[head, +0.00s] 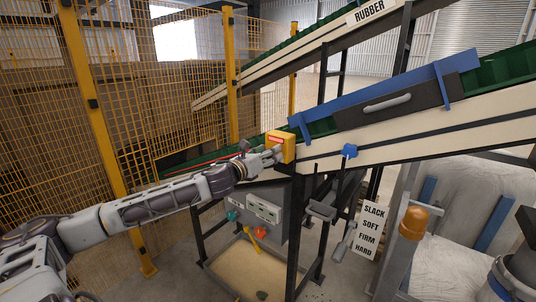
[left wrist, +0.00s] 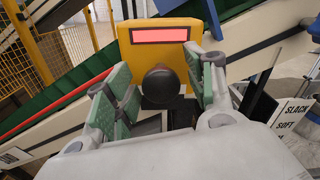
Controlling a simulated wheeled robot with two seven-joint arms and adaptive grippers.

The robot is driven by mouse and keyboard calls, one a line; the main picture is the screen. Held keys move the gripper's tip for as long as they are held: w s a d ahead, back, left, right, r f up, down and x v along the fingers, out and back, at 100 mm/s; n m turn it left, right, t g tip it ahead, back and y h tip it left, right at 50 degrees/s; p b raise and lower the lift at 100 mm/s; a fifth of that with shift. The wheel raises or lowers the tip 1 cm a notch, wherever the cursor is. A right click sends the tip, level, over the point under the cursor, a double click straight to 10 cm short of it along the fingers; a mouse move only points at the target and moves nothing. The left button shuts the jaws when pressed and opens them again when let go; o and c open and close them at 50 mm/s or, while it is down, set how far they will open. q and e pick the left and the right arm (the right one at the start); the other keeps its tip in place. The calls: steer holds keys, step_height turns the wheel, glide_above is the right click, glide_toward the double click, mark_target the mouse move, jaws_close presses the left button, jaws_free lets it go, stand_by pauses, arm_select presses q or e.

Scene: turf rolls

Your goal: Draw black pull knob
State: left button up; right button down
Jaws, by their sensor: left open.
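The black pull knob (left wrist: 161,82) is round and sits on the lower front of a yellow box (left wrist: 160,40) with a lit red display. In the head view the yellow box (head: 282,147) is fixed at the conveyor frame, and my left gripper (head: 270,156) reaches its front from the left. In the left wrist view the green-padded fingers stand open on either side of the knob, with gaps to it. I cannot tell how far the fingertips reach past it. The knob is hidden in the head view. My right gripper is not in view.
A sloping conveyor with a green belt (head: 320,128) rises to the right. A yellow mesh fence (head: 180,90) stands at left. Below are a grey panel (head: 262,208), a sand tray (head: 225,262), a blue-knobbed lever (head: 349,151) and a slack-to-hard sign (head: 369,232).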

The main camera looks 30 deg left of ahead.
arm_select(q)
jaws_close()
